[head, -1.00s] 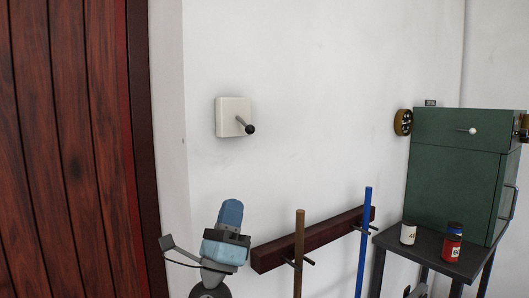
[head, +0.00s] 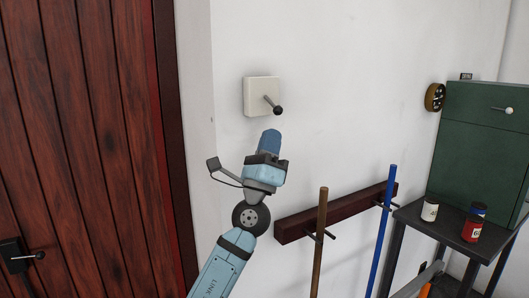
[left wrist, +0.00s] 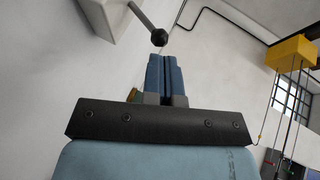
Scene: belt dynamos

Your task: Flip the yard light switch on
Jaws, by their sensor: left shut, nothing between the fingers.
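The light switch (head: 261,96) is a cream square plate on the white wall, with a metal lever ending in a black ball knob (head: 278,110). The lever points out from the wall and slants down to the right in the head view. My left gripper (head: 270,132) is shut and empty, its blue fingers pointing up just below the knob. In the left wrist view the closed fingers (left wrist: 167,60) lie just under the knob (left wrist: 159,37), seemingly with a small gap. The switch plate (left wrist: 107,12) is cut off at the top there. My right gripper is in neither view.
A dark red wooden door (head: 85,140) stands at left, with a lever on a black plate (head: 22,256). A rail (head: 335,215) with brown and blue poles is lower right.

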